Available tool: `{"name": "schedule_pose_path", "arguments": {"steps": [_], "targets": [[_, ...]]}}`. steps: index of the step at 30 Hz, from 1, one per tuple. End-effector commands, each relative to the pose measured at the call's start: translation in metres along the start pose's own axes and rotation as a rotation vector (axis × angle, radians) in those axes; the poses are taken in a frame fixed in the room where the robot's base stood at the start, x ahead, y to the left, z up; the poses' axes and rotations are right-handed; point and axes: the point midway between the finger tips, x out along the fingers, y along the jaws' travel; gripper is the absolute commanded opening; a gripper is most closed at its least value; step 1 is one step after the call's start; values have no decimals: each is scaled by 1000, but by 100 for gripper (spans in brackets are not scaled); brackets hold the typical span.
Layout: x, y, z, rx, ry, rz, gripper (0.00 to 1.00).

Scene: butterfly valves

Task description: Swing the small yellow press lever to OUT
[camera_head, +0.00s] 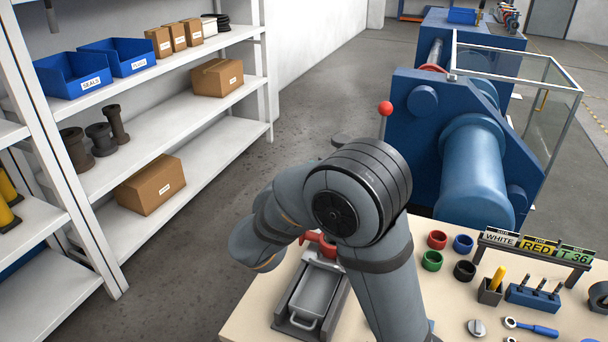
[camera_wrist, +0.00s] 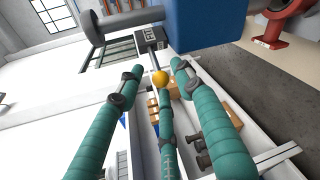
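A yellow ball knob (camera_wrist: 160,77), which looks like the end of the small yellow press lever, shows in the wrist view. It lies between the tips of my gripper (camera_wrist: 156,78), whose three teal fingers are spread apart. The knob overlaps the tip of the middle finger in the picture; I cannot tell whether they touch. Beyond it is a small dark plate (camera_wrist: 151,38) with marks too small to read. In the head view my arm hides the gripper, and the yellow knob does not show.
The blue press (camera_head: 410,140) has a red ball-topped lever (camera_head: 386,108) at its left. A bench (camera_head: 250,325) carries a grey vise (camera_head: 318,290), coloured rings and tools. White shelves (camera_head: 225,125) with bins and boxes stand left. Grey floor lies between shelves and press.

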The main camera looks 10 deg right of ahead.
Motion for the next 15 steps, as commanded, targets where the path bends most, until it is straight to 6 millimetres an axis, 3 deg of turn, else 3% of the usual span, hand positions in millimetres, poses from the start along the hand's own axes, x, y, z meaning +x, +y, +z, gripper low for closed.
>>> {"name": "schedule_pose_path", "arguments": {"steps": [9,15], "targets": [[-48,1,-1,1,2,3,36],[-60,0,0,0,0,1,36]]}}
